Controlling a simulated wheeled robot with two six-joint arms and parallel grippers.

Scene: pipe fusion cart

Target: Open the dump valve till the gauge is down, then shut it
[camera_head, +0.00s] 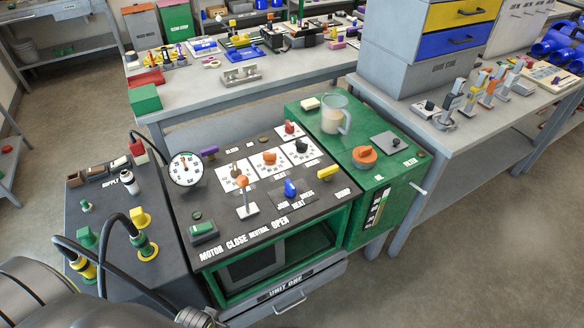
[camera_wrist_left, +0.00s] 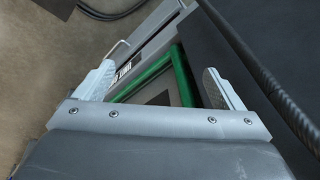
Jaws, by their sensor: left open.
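The round white pressure gauge (camera_head: 186,168) stands upright at the back left of the dark control panel in the head view. Its needle is too small to read surely. A lever with an orange knob (camera_head: 242,182) stands on the panel behind the printed words CLOSE NEUTRAL OPEN. My left gripper (camera_wrist_left: 160,86) is open and empty in the wrist view, over the cart's front edge and floor. My right gripper is not in view.
A green box top (camera_head: 390,176) with a clear jug (camera_head: 336,114) and an orange knob (camera_head: 364,156) adjoins the panel. Black hoses (camera_head: 118,221) arch over the left supply cabinet (camera_head: 88,177). A drawer handle (camera_head: 290,303) juts out at the front.

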